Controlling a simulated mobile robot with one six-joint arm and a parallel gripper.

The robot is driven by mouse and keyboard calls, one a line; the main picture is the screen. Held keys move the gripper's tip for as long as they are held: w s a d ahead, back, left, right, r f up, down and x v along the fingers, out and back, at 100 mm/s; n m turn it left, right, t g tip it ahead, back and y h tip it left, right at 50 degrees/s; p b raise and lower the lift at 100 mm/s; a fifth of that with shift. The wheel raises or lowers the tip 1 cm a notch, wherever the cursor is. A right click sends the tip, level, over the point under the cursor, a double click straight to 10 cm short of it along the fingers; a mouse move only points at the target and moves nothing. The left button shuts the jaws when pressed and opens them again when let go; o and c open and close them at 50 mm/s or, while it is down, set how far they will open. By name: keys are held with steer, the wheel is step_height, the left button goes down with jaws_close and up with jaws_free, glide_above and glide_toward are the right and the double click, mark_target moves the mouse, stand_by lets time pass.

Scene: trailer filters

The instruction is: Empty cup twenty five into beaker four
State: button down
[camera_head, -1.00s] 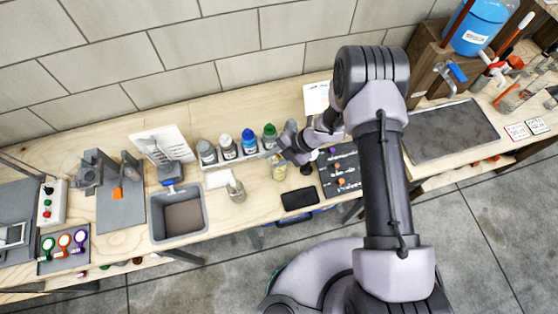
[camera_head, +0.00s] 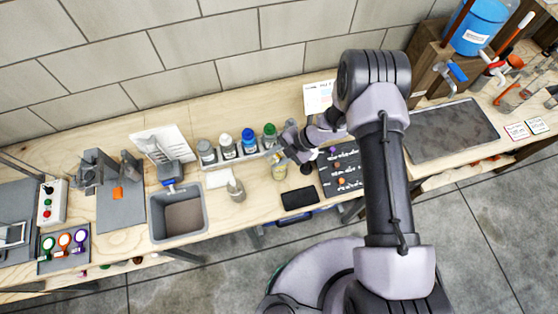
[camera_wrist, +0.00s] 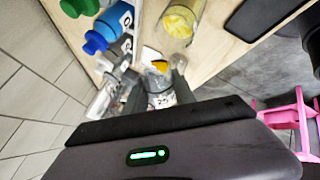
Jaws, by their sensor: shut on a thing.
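My gripper (camera_head: 291,154) is over the bench, close above and beside a glass beaker (camera_head: 279,171) with yellow contents. In the wrist view, my gripper (camera_wrist: 155,92) is shut on a small clear cup (camera_wrist: 160,98) with dark marks on its side, too small to read. A yellow-orange patch shows at the cup's mouth. The cup appears tilted, its mouth pointing towards the bench. The beaker also shows in the wrist view (camera_wrist: 181,20), beyond the cup and apart from it. Its number cannot be read.
Bottles with green (camera_head: 269,130) and blue (camera_head: 248,134) caps stand in a rack behind. A black phone-like slab (camera_head: 299,198) lies in front. A dark board (camera_head: 340,170) with small items is to the right.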

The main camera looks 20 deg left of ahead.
steer(key=shift+w+d+f+g+y+b, duration=0.1)
steer(key=shift+w+f+g+y+b, duration=0.15)
steer(key=shift+f+g+b, duration=0.6)
stand_by(0.9)
steer(key=shift+w+d+r+m+g+y+b, duration=0.1)
steer(key=shift+w+r+m+g+y+b, duration=0.3)
steer(key=shift+b, duration=1.1)
steer(key=shift+d+r+m+g+y+b, duration=0.1)
steer(key=shift+m+g+y+b, duration=0.5)
steer(key=shift+b, duration=0.85)
stand_by(1.8)
